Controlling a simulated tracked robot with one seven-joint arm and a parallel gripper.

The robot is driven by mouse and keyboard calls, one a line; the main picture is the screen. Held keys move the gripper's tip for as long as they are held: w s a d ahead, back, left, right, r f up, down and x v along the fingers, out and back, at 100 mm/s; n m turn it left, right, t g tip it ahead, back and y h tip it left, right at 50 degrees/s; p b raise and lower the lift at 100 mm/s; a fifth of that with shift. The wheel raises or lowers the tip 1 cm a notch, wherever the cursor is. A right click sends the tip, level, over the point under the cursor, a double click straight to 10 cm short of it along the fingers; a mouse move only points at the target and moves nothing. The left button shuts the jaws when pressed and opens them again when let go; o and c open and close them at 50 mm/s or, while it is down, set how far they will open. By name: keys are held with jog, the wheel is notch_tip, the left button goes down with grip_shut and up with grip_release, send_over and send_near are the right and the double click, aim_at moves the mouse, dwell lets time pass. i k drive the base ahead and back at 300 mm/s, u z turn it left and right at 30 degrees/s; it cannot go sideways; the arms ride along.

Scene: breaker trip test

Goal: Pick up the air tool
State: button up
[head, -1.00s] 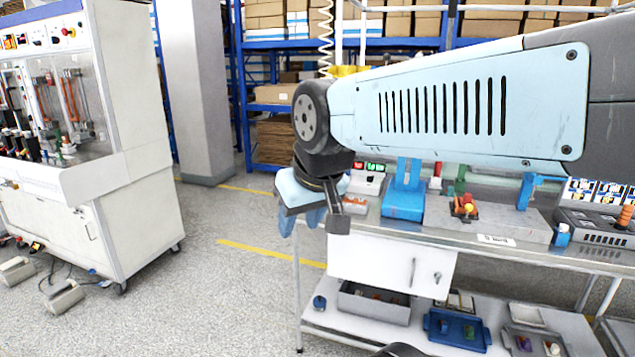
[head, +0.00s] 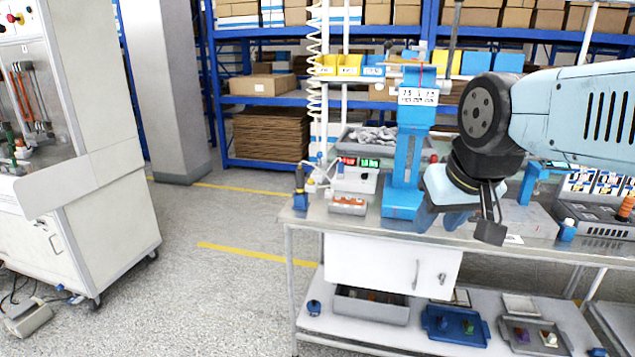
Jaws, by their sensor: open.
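A slim upright tool with a dark body and a yellow-orange band (head: 300,188) stands at the left end of the workbench (head: 330,222). It looks like the air tool, and a pale hose curves close to it. A cream coiled hose (head: 315,95) hangs above that end of the bench.
The blue press stand (head: 408,150) rises between the tool and my gripper. A grey tray with orange parts (head: 347,205) and a box with red and green displays (head: 355,175) sit right of the tool. Free floor lies left of the bench, up to the white cabinet (head: 105,200).

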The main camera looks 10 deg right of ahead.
aim_at(300, 171)
jog(key=z, duration=0.1)
jog(key=i, duration=1)
jog(key=u, duration=0.05)
